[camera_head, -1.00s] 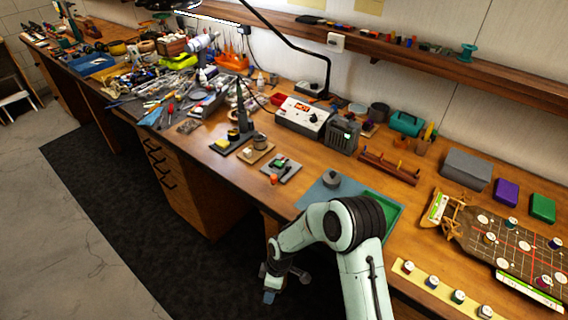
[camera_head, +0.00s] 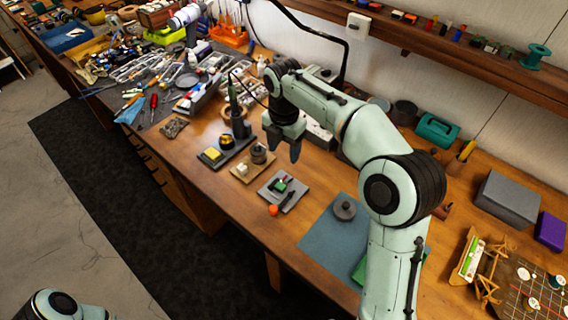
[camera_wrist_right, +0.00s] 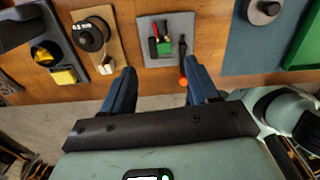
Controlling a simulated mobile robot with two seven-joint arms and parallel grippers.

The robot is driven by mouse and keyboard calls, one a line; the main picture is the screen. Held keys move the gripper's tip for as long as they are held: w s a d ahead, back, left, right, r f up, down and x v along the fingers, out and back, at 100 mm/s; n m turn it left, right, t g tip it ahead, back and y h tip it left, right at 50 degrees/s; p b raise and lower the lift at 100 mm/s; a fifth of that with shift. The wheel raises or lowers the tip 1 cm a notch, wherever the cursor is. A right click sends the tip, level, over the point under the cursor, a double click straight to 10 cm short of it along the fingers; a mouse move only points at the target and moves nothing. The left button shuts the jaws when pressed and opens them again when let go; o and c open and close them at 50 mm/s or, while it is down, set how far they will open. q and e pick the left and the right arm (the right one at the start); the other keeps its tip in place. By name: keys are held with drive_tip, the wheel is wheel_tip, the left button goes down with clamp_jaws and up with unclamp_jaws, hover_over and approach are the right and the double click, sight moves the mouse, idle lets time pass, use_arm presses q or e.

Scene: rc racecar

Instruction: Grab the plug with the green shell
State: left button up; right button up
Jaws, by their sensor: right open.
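A small plug with a green shell (camera_head: 281,185) lies on a grey square pad (camera_head: 291,201) on the workbench. In the right wrist view the green shell (camera_wrist_right: 164,48) sits beside red and black parts on the pad (camera_wrist_right: 181,22). My right gripper (camera_head: 284,150) is above the bench, behind the pad in the head view. In the right wrist view its blue fingers (camera_wrist_right: 160,68) are spread with nothing between them, and the pad shows beyond the tips. The left gripper is out of view; only part of my left arm shows at the bottom left.
A wooden board with a dark spool (camera_head: 259,154) and a dark tray with a yellow block (camera_head: 212,154) stand left. A blue mat (camera_head: 325,241) with a grey round part (camera_head: 344,208) lies right.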

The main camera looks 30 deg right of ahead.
drive_tip(key=b, duration=0.2)
hover_over(288, 177)
drive_tip(key=a, duration=0.1)
drive_tip(key=f, duration=0.7)
drive_tip(key=shift+s+a, duration=0.15)
drive_tip(key=shift+s, duration=0.15)
drive_tip(key=shift+w+f, duration=0.1)
drive_tip(key=shift+f, duration=0.35)
drive_tip(key=f, duration=0.2)
drive_tip(key=d+f, duration=0.1)
drive_tip(key=f, duration=0.1)
drive_tip(key=shift+w+d+f, duration=0.1)
drive_tip(key=shift+d+f, duration=0.05)
drive_tip(key=shift+f, duration=0.2)
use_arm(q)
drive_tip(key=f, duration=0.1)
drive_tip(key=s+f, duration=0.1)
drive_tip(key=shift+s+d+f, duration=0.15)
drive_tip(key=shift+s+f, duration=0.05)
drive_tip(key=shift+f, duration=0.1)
use_arm(e)
clamp_jaws()
